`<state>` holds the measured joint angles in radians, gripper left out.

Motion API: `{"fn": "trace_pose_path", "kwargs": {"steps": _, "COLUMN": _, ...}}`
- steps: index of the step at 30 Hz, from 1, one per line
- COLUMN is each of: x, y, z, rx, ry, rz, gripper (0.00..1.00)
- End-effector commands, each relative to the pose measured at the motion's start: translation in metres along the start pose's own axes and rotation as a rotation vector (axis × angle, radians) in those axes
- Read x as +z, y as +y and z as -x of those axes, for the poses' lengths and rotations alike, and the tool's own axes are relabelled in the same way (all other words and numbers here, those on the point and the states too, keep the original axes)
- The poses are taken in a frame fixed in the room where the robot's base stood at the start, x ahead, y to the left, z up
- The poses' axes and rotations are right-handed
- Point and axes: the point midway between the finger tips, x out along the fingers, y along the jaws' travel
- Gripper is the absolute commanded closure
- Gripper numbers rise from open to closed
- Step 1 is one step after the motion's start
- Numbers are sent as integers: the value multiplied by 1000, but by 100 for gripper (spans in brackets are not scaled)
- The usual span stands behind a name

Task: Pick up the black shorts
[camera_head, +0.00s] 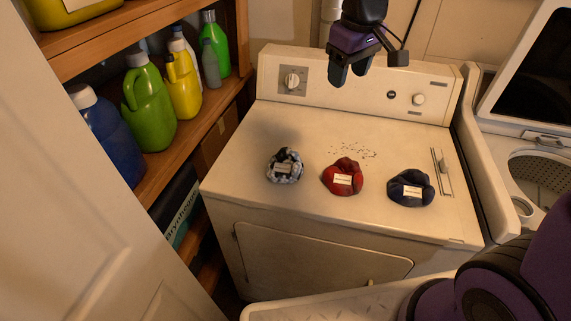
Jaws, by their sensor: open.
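Three crumpled cloth bundles, each with a small white label, lie in a row on top of the white dryer (235,150). The right one (411,187) is dark navy to black. The left one (284,165) is black and pale grey in patches. The middle one (343,176) is red. I cannot tell from their shape which are shorts, or read the labels. My gripper (349,80) is open and empty, pointing down in front of the dryer's control panel. It is above and behind the bundles, apart from them all.
Wooden shelves on the left hold several bottles, among them a green jug (148,104) and a yellow one (183,84). An open washer (530,165) stands on the right. A white door (70,200) fills the near left. The dryer top around the bundles is mostly clear.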

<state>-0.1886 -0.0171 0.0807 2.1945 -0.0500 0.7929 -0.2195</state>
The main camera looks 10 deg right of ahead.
Motion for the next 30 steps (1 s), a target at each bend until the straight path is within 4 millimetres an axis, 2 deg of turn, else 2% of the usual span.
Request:
{"fn": "trace_pose_path", "kwargs": {"steps": 1, "x": -14, "y": -5, "z": -17, "rx": -11, "ry": -21, "rz": 36, "gripper": 42}}
{"fn": "trace_pose_path", "kwargs": {"steps": 6, "x": -52, "y": -23, "z": -68, "rx": -44, "ry": -72, "rz": 145, "gripper": 42}}
{"fn": "trace_pose_path", "kwargs": {"steps": 12, "x": -83, "y": -47, "z": -124, "rx": -80, "ry": -118, "rz": 252, "gripper": 42}}
{"fn": "trace_pose_path", "kwargs": {"steps": 15, "x": -91, "y": -56, "z": -143, "rx": -93, "ry": -132, "rz": 286, "gripper": 42}}
{"fn": "trace_pose_path", "kwargs": {"steps": 19, "x": -97, "y": -62, "z": -158, "rx": -101, "ry": -141, "rz": 311, "gripper": 42}}
{"fn": "trace_pose_path", "kwargs": {"steps": 30, "x": -90, "y": -67, "z": -205, "rx": -104, "ry": -146, "rz": 318, "gripper": 42}}
